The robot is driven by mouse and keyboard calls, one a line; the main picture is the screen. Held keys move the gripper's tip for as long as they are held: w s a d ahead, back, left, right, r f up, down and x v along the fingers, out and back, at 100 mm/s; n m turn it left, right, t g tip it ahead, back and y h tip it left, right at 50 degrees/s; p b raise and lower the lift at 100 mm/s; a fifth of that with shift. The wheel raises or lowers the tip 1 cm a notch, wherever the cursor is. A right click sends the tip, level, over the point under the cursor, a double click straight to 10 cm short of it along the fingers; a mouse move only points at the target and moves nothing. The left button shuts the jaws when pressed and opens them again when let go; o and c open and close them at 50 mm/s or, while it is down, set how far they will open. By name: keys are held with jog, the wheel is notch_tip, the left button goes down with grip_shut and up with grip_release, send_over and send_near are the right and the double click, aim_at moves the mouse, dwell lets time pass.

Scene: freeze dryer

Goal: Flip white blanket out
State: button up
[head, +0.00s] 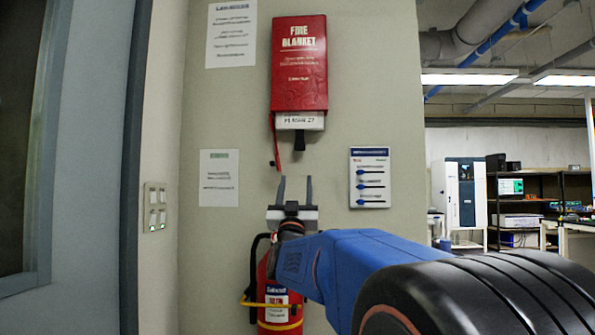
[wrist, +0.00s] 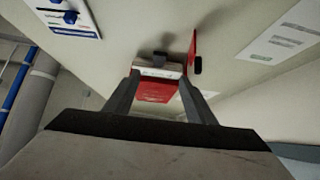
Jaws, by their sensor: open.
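A red fire blanket case (head: 299,65) hangs on the wall in the head view. The white blanket part (head: 299,121) shows at its bottom opening, with a dark tab (head: 299,141) below it and a red strap (head: 275,145) hanging at the left. My gripper (head: 296,180) is below the tab, fingers pointing up, open and empty. In the wrist view, the white part (wrist: 159,69) and dark tab (wrist: 155,58) show beyond the fingertips, and the red case (wrist: 155,90) is partly seen between my fingers (wrist: 162,85). The gripper appears apart from the tab.
A red fire extinguisher (head: 277,300) stands below, partly behind my arm. Paper notices (head: 219,178) and a blue-marked sign (head: 370,178) are on the wall. A switch panel (head: 155,207) is at the left. Lab shelves (head: 535,200) are far right.

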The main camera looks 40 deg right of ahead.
aim_at(300, 147)
jog(key=x, duration=1.6)
jog(key=shift+w+d+r, duration=0.1)
jog(key=shift+w+r, duration=0.05)
jog(key=shift+r, duration=0.05)
jog(key=shift+c, duration=0.6)
grip_shut()
jog(key=shift+f, duration=1.8)
jog(key=shift+o, duration=0.6)
grip_release()
